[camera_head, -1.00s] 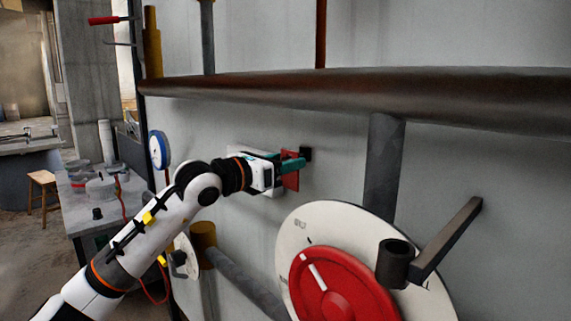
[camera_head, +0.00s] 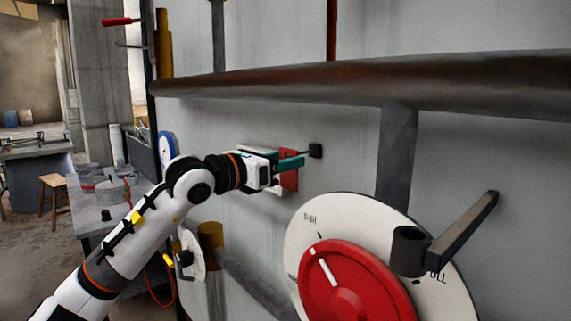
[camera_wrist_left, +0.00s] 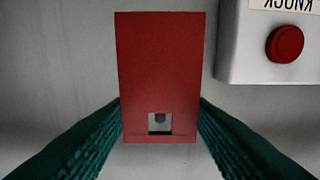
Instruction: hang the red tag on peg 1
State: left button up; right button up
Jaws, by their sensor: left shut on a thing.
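My left gripper (camera_head: 291,162) has green fingers and is shut on the red tag (camera_head: 289,182) in front of the grey wall panel. In the left wrist view the red tag (camera_wrist_left: 158,65) is upright between the fingers (camera_wrist_left: 160,115), its square hole near the bottom of the picture. A small dark shape shows through the hole. In the head view a dark peg (camera_head: 315,151) on the panel is just right of the fingertips, with a small gap. I cannot read a number on it. My right gripper is not in view.
A white box (camera_wrist_left: 263,62) with a red button (camera_wrist_left: 285,44) and a KNOCK label is beside the tag. A large red dial (camera_head: 352,290) with a dark lever (camera_head: 460,235) is at the lower right. A thick pipe (camera_head: 400,80) crosses above the arm.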

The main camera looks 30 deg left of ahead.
pick_arm(q)
jog(key=shift+s, duration=0.1)
jog(key=shift+b+v, duration=2.3)
jog(key=shift+v, duration=0.7)
